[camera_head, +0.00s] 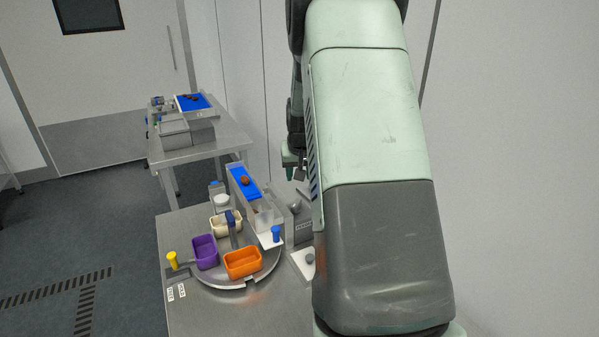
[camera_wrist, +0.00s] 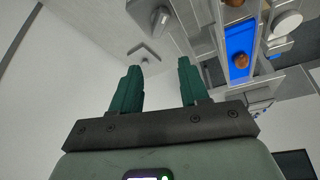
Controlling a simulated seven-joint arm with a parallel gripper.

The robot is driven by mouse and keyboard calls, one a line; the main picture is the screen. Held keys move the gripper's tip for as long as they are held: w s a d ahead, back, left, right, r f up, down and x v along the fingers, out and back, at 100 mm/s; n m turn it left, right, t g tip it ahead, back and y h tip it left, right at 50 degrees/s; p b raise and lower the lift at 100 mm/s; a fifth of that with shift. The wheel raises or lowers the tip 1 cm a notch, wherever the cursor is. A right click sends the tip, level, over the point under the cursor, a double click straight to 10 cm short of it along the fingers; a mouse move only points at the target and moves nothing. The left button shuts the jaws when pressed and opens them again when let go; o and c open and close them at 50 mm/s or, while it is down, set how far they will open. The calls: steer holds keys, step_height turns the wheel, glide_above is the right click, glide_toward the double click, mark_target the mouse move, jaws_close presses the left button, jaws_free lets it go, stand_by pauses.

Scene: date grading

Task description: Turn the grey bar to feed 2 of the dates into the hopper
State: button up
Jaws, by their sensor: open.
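A brown date (camera_head: 245,180) lies on the blue feed strip (camera_head: 238,172) above a clear-walled hopper (camera_head: 262,215) in the head view. In the wrist view the strip (camera_wrist: 240,35) carries a date (camera_wrist: 242,61), and another brown date (camera_wrist: 235,2) shows at the top edge. A grey part (camera_head: 295,208) sits beside the feeder; I cannot tell whether it is the grey bar. My gripper (camera_wrist: 158,80) is open, its green fingers apart with nothing between them. In the head view my arm hides most of it.
A round turntable (camera_head: 215,281) holds purple (camera_head: 205,252), orange (camera_head: 243,263) and cream (camera_head: 220,228) bins. A yellow knob (camera_head: 172,260) and a blue knob (camera_head: 276,234) stand nearby. A white plate (camera_head: 299,262) lies right of the turntable. A second table (camera_head: 195,152) stands behind.

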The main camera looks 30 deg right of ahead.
mark_target(296, 203)
steer(key=shift+c, duration=1)
steer(key=shift+w+f, duration=0.1)
steer(key=shift+w, duration=0.15)
steer(key=shift+c, duration=0.4)
steer(key=w+f+m+g, duration=0.1)
steer(key=f+m, duration=0.1)
steer(key=f, duration=0.2)
steer(key=w+f+m+g+y, duration=0.1)
steer(key=f+m+g, duration=0.1)
steer(key=f, duration=0.2)
steer(key=w+f+m+g, duration=0.1)
steer(key=f, duration=0.3)
steer(key=shift+w+d+m+g+y, duration=0.1)
steer(key=shift+d+m+g+y, duration=0.2)
steer(key=shift+m+y, duration=0.1)
jaws_close()
